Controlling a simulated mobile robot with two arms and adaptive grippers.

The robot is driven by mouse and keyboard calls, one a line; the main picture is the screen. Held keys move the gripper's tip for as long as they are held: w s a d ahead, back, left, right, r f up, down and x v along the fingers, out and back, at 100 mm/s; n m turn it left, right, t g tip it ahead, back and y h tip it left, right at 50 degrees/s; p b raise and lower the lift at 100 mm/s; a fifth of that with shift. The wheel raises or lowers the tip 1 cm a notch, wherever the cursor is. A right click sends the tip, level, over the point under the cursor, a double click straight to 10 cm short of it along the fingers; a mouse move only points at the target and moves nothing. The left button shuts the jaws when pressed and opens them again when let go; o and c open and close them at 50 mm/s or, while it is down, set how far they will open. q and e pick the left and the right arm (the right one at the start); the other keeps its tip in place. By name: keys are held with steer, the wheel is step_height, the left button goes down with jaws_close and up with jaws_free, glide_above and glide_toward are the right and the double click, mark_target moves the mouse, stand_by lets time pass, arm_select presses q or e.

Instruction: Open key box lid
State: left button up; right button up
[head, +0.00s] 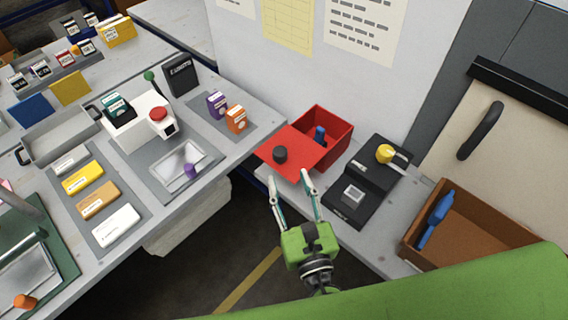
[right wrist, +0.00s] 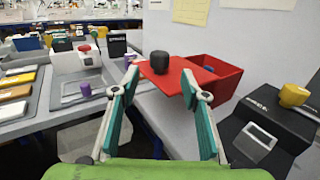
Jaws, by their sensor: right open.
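The red key box (head: 342,131) stands on the counter against the wall, and it also shows in the right wrist view (right wrist: 225,75). Its red lid (head: 290,158) with a black knob (head: 280,154) is swung or slid off to the front left, so the box interior is exposed. A blue item (head: 319,134) shows inside. My right gripper (head: 289,177) is open and empty just in front of the lid. In the right wrist view the lid (right wrist: 172,84) and knob (right wrist: 160,62) appear between and beyond the fingers. My left gripper is not in view.
A black device (head: 355,192) with a yellow knob (head: 385,153) sits right of the box. A brown tray (head: 470,222) with a blue tool (head: 436,219) is farther right. A left worktable holds a white machine (head: 137,120), purple and orange boxes and colored packs.

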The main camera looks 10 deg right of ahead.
steer(key=shift+s+d, duration=0.1)
steer(key=shift+s, duration=1.4)
